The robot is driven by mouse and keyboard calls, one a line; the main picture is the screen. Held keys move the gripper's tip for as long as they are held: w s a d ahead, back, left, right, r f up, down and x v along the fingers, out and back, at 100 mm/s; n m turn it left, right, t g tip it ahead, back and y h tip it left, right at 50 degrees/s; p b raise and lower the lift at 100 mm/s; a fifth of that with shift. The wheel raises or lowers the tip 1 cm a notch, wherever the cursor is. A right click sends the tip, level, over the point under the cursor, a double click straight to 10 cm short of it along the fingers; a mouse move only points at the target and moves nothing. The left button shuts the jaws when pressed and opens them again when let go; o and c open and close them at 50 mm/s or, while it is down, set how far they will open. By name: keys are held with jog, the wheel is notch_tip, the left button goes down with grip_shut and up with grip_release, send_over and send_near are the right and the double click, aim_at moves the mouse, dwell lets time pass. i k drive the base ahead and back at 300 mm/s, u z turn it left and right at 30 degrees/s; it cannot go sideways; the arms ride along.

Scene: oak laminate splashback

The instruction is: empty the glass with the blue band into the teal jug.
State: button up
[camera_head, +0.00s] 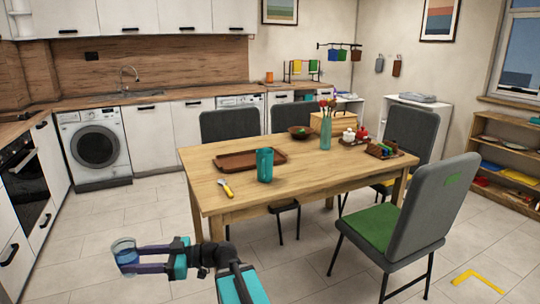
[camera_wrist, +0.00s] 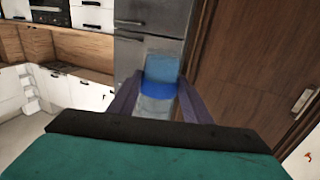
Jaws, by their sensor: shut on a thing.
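My gripper (camera_head: 138,259) is shut on a clear glass with a blue band (camera_head: 124,252), off the table's front left in the head view. The glass looks close to upright, perhaps slightly tilted. In the wrist view the glass (camera_wrist: 160,88) sits between the two purple fingers, with its blue band across the middle. What is inside it is hard to make out. The teal jug (camera_head: 264,166) stands upright on the wooden table (camera_head: 310,182), near its front left. The glass is well apart from the jug.
A yellow-handled tool (camera_head: 226,189) lies left of the jug. A brown tray (camera_head: 250,160) is behind it. A teal vase with flowers (camera_head: 326,130), a bowl (camera_head: 301,132) and a tray of small items (camera_head: 383,149) stand farther back. A green-seated chair (camera_head: 400,220) is at the right.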

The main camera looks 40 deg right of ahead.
aim_at(264, 156)
jog(key=k, duration=1.05)
jog(key=u, duration=0.35)
jog(key=i, duration=1.2)
jog(key=z, duration=0.4)
jog(key=i, duration=0.65)
jog(key=z, duration=0.35)
